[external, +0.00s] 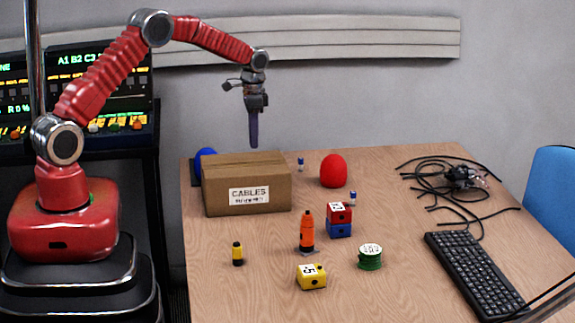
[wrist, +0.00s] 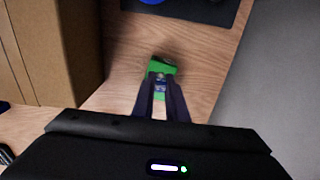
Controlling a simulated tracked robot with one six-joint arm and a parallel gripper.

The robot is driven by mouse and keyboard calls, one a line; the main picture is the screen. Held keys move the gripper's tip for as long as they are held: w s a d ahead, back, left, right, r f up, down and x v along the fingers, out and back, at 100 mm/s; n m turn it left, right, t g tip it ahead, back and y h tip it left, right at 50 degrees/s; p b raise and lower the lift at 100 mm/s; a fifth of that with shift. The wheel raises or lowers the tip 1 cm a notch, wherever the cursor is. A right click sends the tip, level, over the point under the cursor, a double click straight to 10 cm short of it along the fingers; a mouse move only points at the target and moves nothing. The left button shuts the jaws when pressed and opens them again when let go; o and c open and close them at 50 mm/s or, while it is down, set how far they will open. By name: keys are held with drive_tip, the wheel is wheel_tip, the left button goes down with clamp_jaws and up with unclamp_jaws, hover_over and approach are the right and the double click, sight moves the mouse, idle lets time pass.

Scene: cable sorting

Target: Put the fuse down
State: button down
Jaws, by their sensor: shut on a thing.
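My gripper (external: 254,143) hangs pointing down behind the cardboard box, above the far edge of the table in the external view. In the wrist view its fingers (wrist: 161,92) are shut on a small blue and pale fuse (wrist: 160,83) at the tips. The held fuse cannot be made out in the external view. A green block (wrist: 163,66) shows just past the fingertips in the wrist view; the box hides it in the external view. Two similar small blue and white fuses stand on the table, one at the back (external: 301,164) and one behind the stacked cubes (external: 352,198).
The cardboard box (external: 247,185) stands close by, filling the left of the wrist view. A blue round object (external: 206,160) lies on a dark mat (wrist: 205,11) behind it. A red rounded object (external: 333,171) stands to the right. Bare wood surrounds the green block.

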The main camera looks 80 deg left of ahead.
drive_tip(key=shift+f, duration=0.1)
drive_tip(key=shift+f, duration=1.75)
drive_tip(key=c, duration=1.8)
unclamp_jaws()
drive_tip(key=shift+f, duration=0.1)
drive_tip(key=shift+o, duration=0.2)
wheel_tip(320, 180, up, 11)
drive_tip(key=shift+r, duration=0.6)
